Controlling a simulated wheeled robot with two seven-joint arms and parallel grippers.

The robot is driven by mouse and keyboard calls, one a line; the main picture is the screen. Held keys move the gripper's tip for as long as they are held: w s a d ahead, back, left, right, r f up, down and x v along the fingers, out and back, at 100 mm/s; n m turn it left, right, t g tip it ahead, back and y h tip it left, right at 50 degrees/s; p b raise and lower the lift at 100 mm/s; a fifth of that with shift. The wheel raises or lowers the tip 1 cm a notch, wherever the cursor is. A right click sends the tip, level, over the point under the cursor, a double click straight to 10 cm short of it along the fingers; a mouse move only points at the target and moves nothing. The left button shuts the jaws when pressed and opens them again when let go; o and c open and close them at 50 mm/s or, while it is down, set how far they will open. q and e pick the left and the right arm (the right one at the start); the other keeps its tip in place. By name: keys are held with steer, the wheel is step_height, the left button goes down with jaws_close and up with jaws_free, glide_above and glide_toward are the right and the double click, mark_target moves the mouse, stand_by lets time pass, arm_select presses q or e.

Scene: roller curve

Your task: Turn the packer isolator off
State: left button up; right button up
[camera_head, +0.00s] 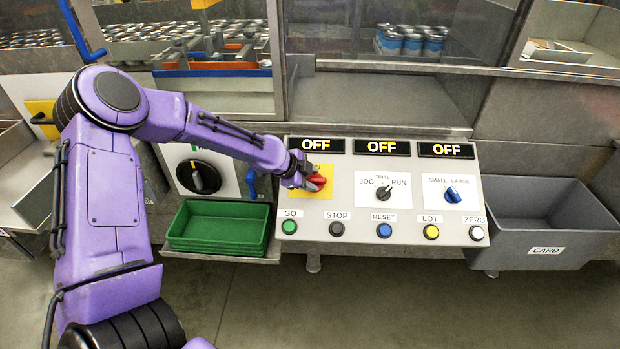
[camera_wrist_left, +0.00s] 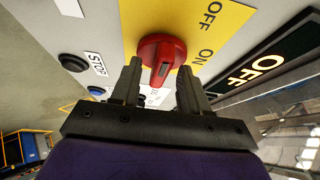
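The isolator is a red rotary knob (camera_head: 317,182) on a yellow plate (camera_head: 326,171) at the left of the control panel. In the left wrist view the red knob (camera_wrist_left: 161,55) is large, and its plate (camera_wrist_left: 225,22) carries the words OFF and ON. My left gripper (camera_head: 303,180) is at the knob, coming from the left. In the left wrist view its fingers (camera_wrist_left: 157,88) are apart, one on each side of the knob's lower part, with some gap seen. Firm contact cannot be made out. The display (camera_head: 316,145) above reads OFF. My right gripper is not in view.
A JOG/RUN selector (camera_head: 384,192), a blue SMALL/LARGE knob (camera_head: 453,194) and a row of buttons (camera_head: 384,230) share the panel. A black rotary switch (camera_head: 198,177), green trays (camera_head: 220,226) and a grey CARD bin (camera_head: 545,225) flank it.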

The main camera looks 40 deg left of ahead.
arm_select(q)
steer(key=shift+r, duration=0.1)
steer(key=shift+s+r, duration=0.2)
steer(key=shift+r, duration=0.15)
steer(key=p+v, duration=0.1)
steer(key=v, duration=0.8)
steer(key=shift+s+a+p, duration=0.2)
steer(key=shift+s+p, duration=0.1)
steer(key=shift+r, duration=0.1)
